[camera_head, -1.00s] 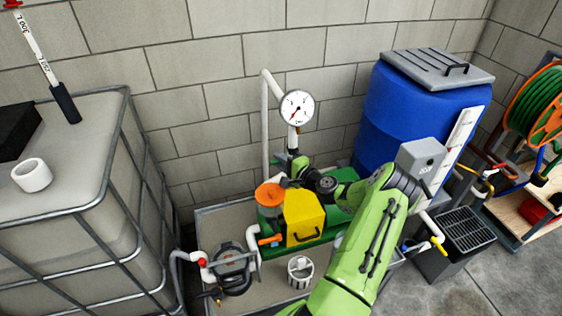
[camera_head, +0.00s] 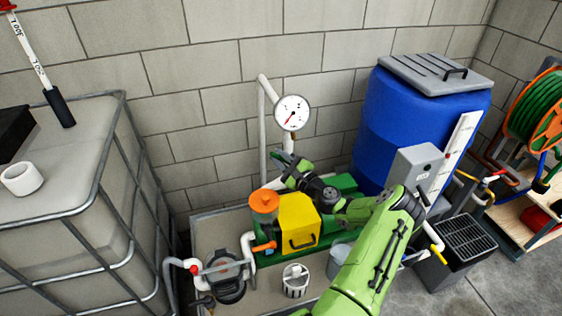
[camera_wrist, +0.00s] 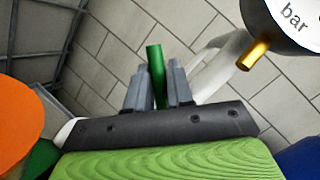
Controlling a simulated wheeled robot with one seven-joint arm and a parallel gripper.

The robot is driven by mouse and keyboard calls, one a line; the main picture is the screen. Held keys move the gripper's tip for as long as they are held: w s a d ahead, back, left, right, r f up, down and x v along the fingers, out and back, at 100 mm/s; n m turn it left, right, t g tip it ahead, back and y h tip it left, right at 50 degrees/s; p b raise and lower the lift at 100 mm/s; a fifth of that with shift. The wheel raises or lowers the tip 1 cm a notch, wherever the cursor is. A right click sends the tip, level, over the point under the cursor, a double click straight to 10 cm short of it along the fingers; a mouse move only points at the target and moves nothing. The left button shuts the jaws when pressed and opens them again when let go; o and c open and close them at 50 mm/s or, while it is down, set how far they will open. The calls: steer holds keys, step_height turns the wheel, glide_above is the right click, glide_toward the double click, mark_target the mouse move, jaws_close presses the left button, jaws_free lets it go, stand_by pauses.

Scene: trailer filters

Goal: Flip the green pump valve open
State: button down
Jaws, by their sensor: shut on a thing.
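The green valve handle (camera_wrist: 155,68) shows in the wrist view as a short, narrow green bar standing up between my two dark fingers. My gripper (camera_wrist: 158,88) is shut on it. In the head view my gripper (camera_head: 278,170) is tilted, its end pointing up and left, just below the white pressure gauge (camera_head: 292,112) and above the pump. The handle itself is hard to make out there, hidden by the gripper. The pump has a yellow housing (camera_head: 298,223) and an orange round cap (camera_head: 264,201); both are below my gripper.
A white pipe (camera_head: 263,130) rises behind the gripper. The gauge's brass stem (camera_wrist: 253,54) is close at right in the wrist view. A caged tank (camera_head: 75,215) stands left, a blue barrel (camera_head: 410,125) right, and a grey box (camera_head: 418,167) beside my arm.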

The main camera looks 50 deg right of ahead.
steer(key=shift+s+d+r+m, duration=0.15)
steer(key=shift+d+r+m, duration=0.2)
steer(key=shift+m, duration=0.65)
steer(key=shift+t+h, duration=0.3)
steer(key=c, duration=1.1)
jaws_free()
steer(key=v, duration=1.6)
